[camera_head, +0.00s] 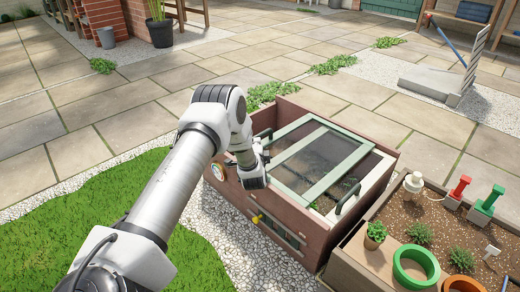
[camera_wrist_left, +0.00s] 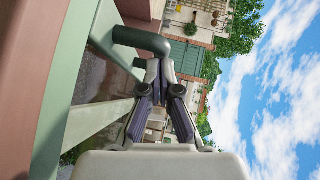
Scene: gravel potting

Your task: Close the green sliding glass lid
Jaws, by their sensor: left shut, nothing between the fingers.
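The green-framed glass lid (camera_head: 339,179) lies on the brown wooden box (camera_head: 322,240), with dark panes and pale green bars. A dark bar handle (camera_head: 347,200) stands at its near right side, and another dark handle shows at the far left, partly behind my arm. In the wrist view a dark green handle (camera_wrist_left: 141,40) crosses just beyond the fingers. My left gripper (camera_wrist_left: 160,70) is shut and empty, its tips close to that handle; I cannot tell whether they touch. In the head view its fingers are mostly hidden by my wrist at the box's left side. My right gripper is not in view.
Grass (camera_head: 130,200) and white gravel (camera_head: 225,236) lie at the left and front. Stone paving behind the box is mostly open.

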